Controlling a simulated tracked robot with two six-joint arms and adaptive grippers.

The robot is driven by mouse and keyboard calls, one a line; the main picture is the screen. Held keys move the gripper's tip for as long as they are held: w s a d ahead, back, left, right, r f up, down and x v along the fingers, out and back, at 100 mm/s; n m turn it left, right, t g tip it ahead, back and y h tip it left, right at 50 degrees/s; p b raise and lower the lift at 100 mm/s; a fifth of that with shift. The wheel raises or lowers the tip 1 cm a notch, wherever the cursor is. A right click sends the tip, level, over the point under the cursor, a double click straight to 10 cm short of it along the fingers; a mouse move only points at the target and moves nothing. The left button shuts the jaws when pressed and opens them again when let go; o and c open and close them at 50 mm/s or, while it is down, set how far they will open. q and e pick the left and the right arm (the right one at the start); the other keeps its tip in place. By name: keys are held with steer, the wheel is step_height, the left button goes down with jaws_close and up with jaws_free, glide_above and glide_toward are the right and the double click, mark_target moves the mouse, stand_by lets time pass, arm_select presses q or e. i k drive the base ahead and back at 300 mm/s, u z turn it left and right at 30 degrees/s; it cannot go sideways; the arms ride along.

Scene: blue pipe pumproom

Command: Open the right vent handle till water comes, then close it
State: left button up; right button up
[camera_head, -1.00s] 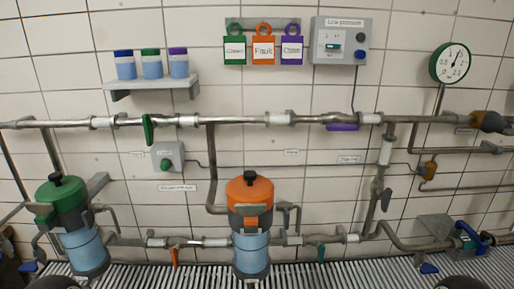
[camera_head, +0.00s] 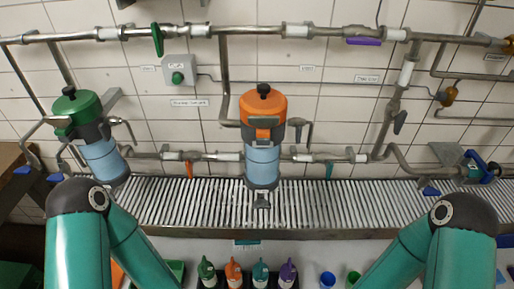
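Two filter housings stand at the wall. The right one has an orange lid (camera_head: 264,105) with a black top knob (camera_head: 264,89) and a blue body (camera_head: 262,166). A small pipe with a dark grey lever-like part (camera_head: 307,131) is at its right side; I cannot tell for certain that this is the right vent handle. The left housing has a green lid (camera_head: 76,110). A dark outlet-like part (camera_head: 262,200) sits below the orange-lidded housing. No water is visible. My two teal arms enter at the bottom left and right; both grippers are out of view.
A slatted metal grating (camera_head: 210,205) runs below the pipes. Several coloured bottles (camera_head: 233,272) and a blue cup (camera_head: 327,280) stand at the bottom. The upper pipe has a green handle (camera_head: 157,40); the lower pipe has orange (camera_head: 189,169) and teal (camera_head: 329,170) handles.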

mark_target(299, 128)
steer(key=k, duration=1.3)
steer(key=u, duration=0.3)
steer(key=i, duration=0.6)
steer(key=u, duration=0.6)
steer(key=i, duration=0.7)
steer(key=z, duration=0.4)
